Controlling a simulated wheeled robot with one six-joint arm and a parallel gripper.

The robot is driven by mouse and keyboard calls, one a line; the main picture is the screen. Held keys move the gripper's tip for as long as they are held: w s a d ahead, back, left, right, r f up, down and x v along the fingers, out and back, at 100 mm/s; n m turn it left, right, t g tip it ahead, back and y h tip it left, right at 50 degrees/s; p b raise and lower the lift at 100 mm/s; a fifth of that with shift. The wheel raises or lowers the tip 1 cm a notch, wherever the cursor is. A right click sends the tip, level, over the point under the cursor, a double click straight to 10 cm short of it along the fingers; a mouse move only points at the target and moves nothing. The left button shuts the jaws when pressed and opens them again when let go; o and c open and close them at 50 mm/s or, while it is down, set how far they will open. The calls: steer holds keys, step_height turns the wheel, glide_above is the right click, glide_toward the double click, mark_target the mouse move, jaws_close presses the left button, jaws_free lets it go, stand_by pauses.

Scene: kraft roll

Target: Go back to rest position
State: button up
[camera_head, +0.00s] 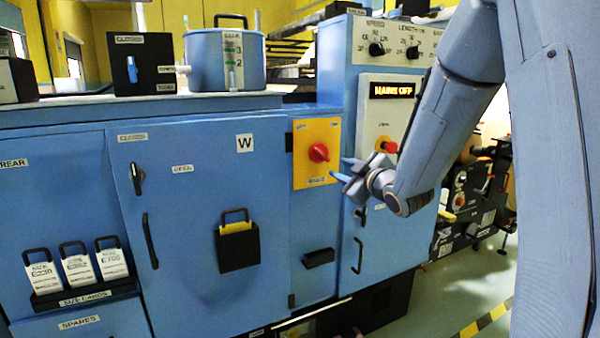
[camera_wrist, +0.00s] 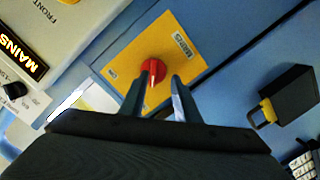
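My gripper (camera_head: 345,170) is in front of the blue machine, just right of the yellow switch plate (camera_head: 300,170). The plate carries a red rotary knob (camera_head: 319,152). In the wrist view my gripper (camera_wrist: 160,88) is open, with its two fingers apart and the red knob (camera_wrist: 153,71) showing between and beyond them. In the head view the fingertips are apart from the knob, to its lower right. Nothing is seen held between the fingers. A display (camera_head: 392,90) above reads "MAINS OFF".
A red stop button (camera_head: 389,146) sits close to my forearm. A black holder (camera_head: 238,246), door handles (camera_head: 151,240) and size cards (camera_head: 75,268) stick out from the cabinet front. A blue pot (camera_head: 225,62) stands on top. Floor is open at the lower right.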

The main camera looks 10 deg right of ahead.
steer(key=s+d+f+m+g+h+p, duration=0.1)
steer(key=s+f+m+g+h+p, duration=0.25)
steer(key=s+f+m+g, duration=0.35)
steer(key=s+a+f+m+g+p, duration=0.1)
steer(key=s+f+g, duration=0.1)
steer(key=s, duration=0.8)
steer(key=s+a+f+m+g+p, duration=0.1)
steer(key=s+g, duration=0.3)
steer(key=s, duration=0.7)
steer(key=s+a+f+m+g+p, duration=0.1)
steer(key=s+a+f+m+g, duration=0.1)
steer(key=s, duration=0.9)
steer(key=shift+s+a+f+g+h, duration=0.15)
steer(key=shift+f+g+h, duration=0.25)
steer(key=shift+g, duration=0.2)
steer(key=shift+a, duration=0.1)
